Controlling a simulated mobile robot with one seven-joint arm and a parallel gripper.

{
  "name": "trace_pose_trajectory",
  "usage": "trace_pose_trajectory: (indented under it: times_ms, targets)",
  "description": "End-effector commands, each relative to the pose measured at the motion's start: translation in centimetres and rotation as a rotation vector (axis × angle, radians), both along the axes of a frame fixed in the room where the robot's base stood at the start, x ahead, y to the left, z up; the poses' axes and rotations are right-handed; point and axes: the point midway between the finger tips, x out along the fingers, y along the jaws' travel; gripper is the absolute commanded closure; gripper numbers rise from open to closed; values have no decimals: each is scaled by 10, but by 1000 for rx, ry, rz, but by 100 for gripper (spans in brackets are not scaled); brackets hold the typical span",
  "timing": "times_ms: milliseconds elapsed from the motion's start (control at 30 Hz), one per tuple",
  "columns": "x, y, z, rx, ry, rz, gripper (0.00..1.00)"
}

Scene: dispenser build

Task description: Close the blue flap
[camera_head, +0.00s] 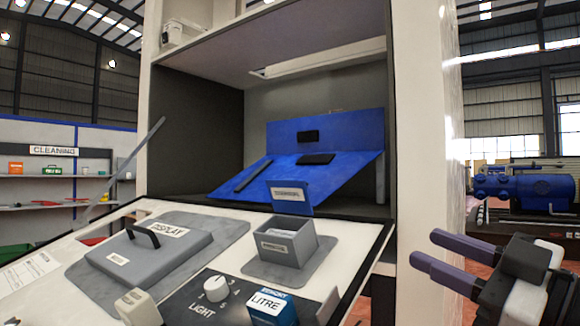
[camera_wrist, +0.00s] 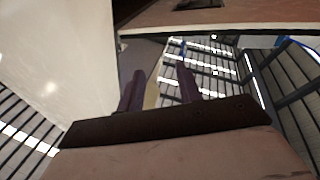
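A large blue sloping panel (camera_head: 345,175) with black pieces on it lies inside the grey recess of the white cabinet, with a blue upright part (camera_head: 350,125) behind it. A smaller blue flap (camera_head: 291,198) with a label stands raised at the back edge of a small open grey box (camera_head: 275,250) on the sloped console. I cannot tell which blue part the task names. My gripper (camera_head: 428,248) is at the right, outside the cabinet and apart from both. Its purple fingers are spread with nothing between them, also in the wrist view (camera_wrist: 160,78).
The console holds a grey lid marked DISPLAY (camera_head: 150,250) with a black handle, a LIGHT knob (camera_head: 216,288) and a blue LITRE block (camera_head: 272,306). The cabinet's white right post (camera_head: 425,130) stands between my gripper and the recess. A blue machine (camera_head: 525,188) is behind at right.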

Motion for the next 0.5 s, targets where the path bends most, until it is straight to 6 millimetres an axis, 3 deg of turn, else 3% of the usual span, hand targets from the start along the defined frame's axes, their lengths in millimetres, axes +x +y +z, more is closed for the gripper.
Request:
trace_pose_trajectory:
  times_ms: [33,200,500]
  targets:
    - [4,8,34,-22,19,28,65]
    - [14,35,71,-96,94,133,65]
    - [20,60,87,-162,168,225,65]
